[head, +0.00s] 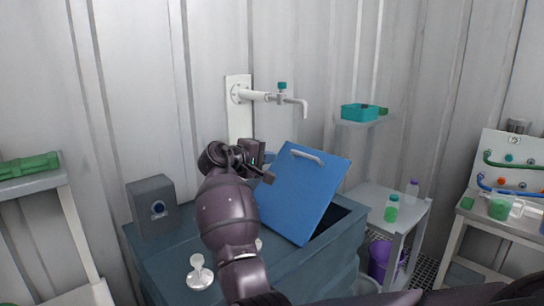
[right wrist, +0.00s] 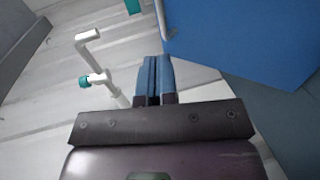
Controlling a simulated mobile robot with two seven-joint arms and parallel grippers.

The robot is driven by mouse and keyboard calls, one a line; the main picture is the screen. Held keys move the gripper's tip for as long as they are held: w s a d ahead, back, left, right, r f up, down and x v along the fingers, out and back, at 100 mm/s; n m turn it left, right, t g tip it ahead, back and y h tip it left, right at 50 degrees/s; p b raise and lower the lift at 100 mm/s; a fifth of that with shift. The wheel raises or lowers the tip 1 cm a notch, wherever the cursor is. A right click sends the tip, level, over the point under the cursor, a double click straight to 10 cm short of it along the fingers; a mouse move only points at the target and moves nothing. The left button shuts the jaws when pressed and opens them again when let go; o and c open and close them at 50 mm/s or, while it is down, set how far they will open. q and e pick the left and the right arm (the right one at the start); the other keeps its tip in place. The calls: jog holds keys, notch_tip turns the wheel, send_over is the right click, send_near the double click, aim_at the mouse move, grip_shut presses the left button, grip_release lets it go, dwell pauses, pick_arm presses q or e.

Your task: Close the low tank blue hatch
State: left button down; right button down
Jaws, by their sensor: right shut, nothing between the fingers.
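The blue hatch (head: 303,195) of the low tank stands tilted open, with a pale handle (head: 307,155) near its upper edge. The low tank (head: 318,262) is a dark blue-grey box, and a dark opening shows beside the hatch at right. My right gripper (head: 269,176) is shut and empty at the left edge of the hatch, near its upper part. In the right wrist view the shut fingers (right wrist: 157,62) are beside the blue hatch (right wrist: 245,35), whose handle (right wrist: 163,20) shows just above them. I cannot tell whether they touch it. My left gripper is not in view.
A white wall pipe with a teal valve (head: 282,87) hangs behind the hatch. A grey box (head: 153,204) and a white knob-like fitting (head: 199,270) are on the tank top at left. A white side table (head: 378,201) with bottles stands close at right.

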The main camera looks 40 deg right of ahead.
aim_at(302, 155)
jog(key=x, duration=1.2)
jog(key=shift+d+f, duration=0.15)
jog(key=shift+w+d+f+p, duration=0.1)
jog(key=shift+d+p, duration=0.35)
jog(key=shift+d, duration=0.1)
jog(key=d+f+y, duration=0.1)
jog(key=d+f, duration=0.1)
jog(key=d+f+y+p, duration=0.1)
jog(key=d+f+y, duration=0.1)
jog(key=d+f+y+p, duration=0.1)
jog(key=d+f, duration=0.1)
jog(key=d, duration=0.1)
jog(key=shift+w+y, duration=0.2)
jog(key=shift+y, duration=0.2)
jog(key=d+f+y+b, duration=0.2)
jog(key=d+f+b, duration=0.1)
jog(key=f, duration=0.5)
jog(key=shift+w+d+g+y, duration=0.2)
jog(key=shift+d+g+y, duration=0.15)
jog(key=shift+g+y, duration=0.05)
jog(key=shift+f, duration=0.15)
